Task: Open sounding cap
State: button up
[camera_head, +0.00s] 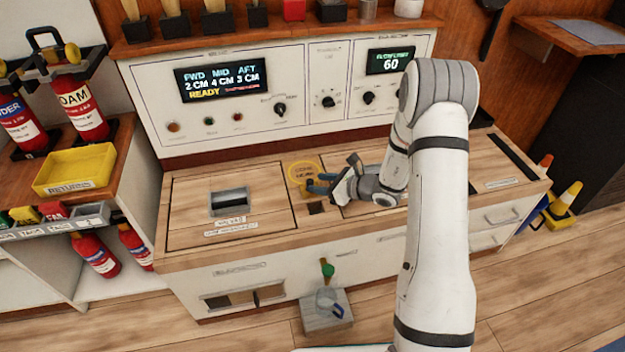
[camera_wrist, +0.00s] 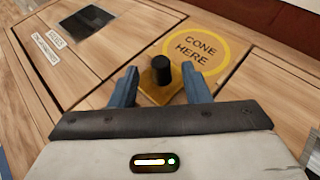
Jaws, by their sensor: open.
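The sounding cap appears in the wrist view as a brown square plate with an upright black knob (camera_wrist: 161,70) on the wooden bench top. My gripper (camera_wrist: 160,88) is open, with one blue finger on each side of the cap. I cannot tell whether either finger touches it. In the head view my gripper (camera_head: 314,185) is low over the bench top, and the cap is not clearly visible there. A small dark square (camera_head: 317,208) shows in the bench top just in front of my gripper.
A yellow "CONE HERE" ring (camera_wrist: 200,48) lies just beyond the cap. A hatch panel with a dark window (camera_head: 230,201) is to the left. The control panel (camera_head: 320,133) stands behind, its display reading "READY". A yellow returns tray (camera_head: 75,171) is at far left.

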jog(key=shift+p+v, duration=0.3)
jog(key=shift+v, duration=1.45)
jog(key=shift+s, duration=0.1)
jog(key=s+a+r+n+g+h+p, duration=0.15)
jog(key=s+r+n+p, duration=0.3)
jog(key=r, duration=0.55)
jog(key=s+a+r+n+g+p, duration=0.1)
jog(key=s+r+n+g+p, duration=0.3)
jog(key=r, duration=0.5)
jog(key=s+a+r+n+g+p, duration=0.1)
jog(key=s+r+n+p, duration=0.45)
jog(key=r, duration=0.45)
jog(key=s+d+r+n+h+p, duration=0.3)
jog(key=s+r+p, duration=0.2)
jog(key=r, duration=0.2)
jog(key=s+d+r+n+t+h+p, duration=0.1)
jog(key=s+d+r+n+h+p, duration=0.2)
jog(key=r, duration=0.5)
jog(key=s+d+r+n+t+h+p, duration=0.1)
jog(key=s+d+r+n+h+p, duration=0.2)
jog(key=s+r+p, duration=0.4)
jog(key=shift+d+r+n+h, duration=0.4)
jog(key=shift+d+n, duration=0.4)
jog(key=shift+d, duration=0.15)
jog(key=shift+s, duration=0.15)
